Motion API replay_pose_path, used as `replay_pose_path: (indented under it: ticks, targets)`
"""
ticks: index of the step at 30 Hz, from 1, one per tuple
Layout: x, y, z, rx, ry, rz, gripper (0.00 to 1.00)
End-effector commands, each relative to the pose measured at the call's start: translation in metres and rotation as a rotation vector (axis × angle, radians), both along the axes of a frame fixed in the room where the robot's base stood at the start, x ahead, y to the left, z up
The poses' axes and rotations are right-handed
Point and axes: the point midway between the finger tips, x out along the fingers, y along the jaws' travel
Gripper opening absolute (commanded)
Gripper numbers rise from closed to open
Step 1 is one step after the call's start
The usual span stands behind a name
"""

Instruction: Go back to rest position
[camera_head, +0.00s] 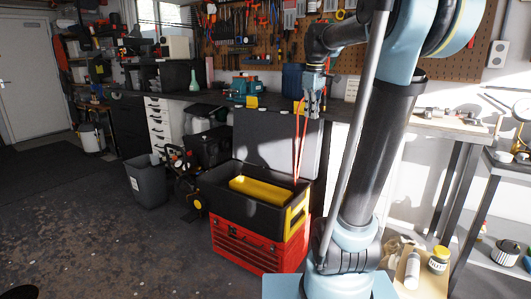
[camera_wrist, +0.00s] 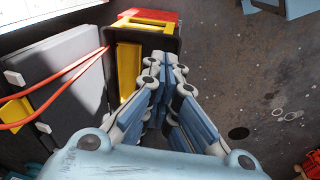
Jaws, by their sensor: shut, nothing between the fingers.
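My gripper (camera_head: 312,108) hangs fingers down above the open toolbox, in front of its raised grey lid. In the wrist view my gripper (camera_wrist: 166,62) has its fingers drawn together at the tips, shut, with nothing held. The toolbox has a black upper bin (camera_head: 222,199) with a yellow tray (camera_head: 262,191) inside and red drawers (camera_head: 258,245) below. It also shows beyond the fingertips in the wrist view (camera_wrist: 169,39). A thin red loop (camera_head: 298,150) shows near the lid, just below my gripper; I cannot tell what it is attached to.
A grey bin (camera_head: 146,183) stands left of the toolbox. A metal shelf cart (camera_head: 508,168) is at right. The floor at left is open.

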Motion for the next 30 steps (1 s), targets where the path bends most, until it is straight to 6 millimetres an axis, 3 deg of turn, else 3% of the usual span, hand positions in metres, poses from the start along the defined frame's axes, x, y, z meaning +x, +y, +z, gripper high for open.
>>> replay_pose_path:
  ticks: [3,11,18,24,30]
  targets:
    - [-0.039,-0.003,-0.026,0.014,-0.007,-0.097,0.0]
    - [-0.115,-0.009,-0.088,0.048,-0.022,-0.312,0.0]
    - [-0.181,-0.013,-0.157,0.082,-0.035,-0.51,0.0]
    - [-0.231,-0.015,-0.219,0.112,-0.045,-0.672,0.0]
    - [-0.265,-0.016,-0.267,0.134,-0.052,-0.79,0.0]
